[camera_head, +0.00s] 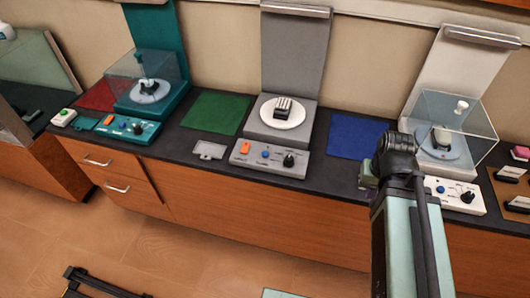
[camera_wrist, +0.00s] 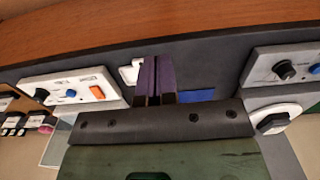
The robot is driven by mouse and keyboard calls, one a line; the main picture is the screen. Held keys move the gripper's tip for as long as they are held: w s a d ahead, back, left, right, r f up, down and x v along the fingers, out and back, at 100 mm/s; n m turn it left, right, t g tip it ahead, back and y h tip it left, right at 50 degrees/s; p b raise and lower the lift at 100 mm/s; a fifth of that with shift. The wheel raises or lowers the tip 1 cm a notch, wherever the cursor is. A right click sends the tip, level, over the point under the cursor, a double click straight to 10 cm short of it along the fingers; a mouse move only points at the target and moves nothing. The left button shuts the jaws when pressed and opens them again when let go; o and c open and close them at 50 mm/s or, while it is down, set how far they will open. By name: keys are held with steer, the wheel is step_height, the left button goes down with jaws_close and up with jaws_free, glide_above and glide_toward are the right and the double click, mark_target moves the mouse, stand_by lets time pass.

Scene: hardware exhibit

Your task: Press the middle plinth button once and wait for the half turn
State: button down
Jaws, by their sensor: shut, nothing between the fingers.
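The middle plinth (camera_head: 262,133) is grey, with a tall grey back panel. A round white turntable (camera_head: 283,118) on it carries a small dark and light ridged object (camera_head: 283,106). Its sloped front panel has an orange switch (camera_head: 244,148), a blue button (camera_head: 265,154) and a black knob (camera_head: 289,160). In the wrist view, the blue button (camera_wrist: 314,69) and black knob (camera_wrist: 284,70) show at the right edge. My gripper (camera_wrist: 158,62) has purple fingers, shut and empty, over the dark counter between the middle and right panels. It is apart from the button.
A teal plinth (camera_head: 137,128) with a clear cover stands left. A white right plinth (camera_head: 452,192) with a clear case stands behind my arm. Green (camera_head: 216,113) and blue (camera_head: 356,137) mats lie between plinths. A small grey plate (camera_head: 210,150) lies left of the middle panel.

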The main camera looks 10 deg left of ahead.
step_height(320, 180, up, 2)
steer(key=n+t+h+b, duration=0.35)
steer(key=n+t, duration=0.45)
steer(key=n, duration=1.4)
glide_above(266, 154)
steer(key=shift+h, duration=0.25)
step_height(266, 154, down, 9)
steer(key=b, duration=0.8)
steer(key=shift+r, duration=0.1)
steer(key=shift+f+b, duration=0.4)
steer(key=shift+b, duration=0.25)
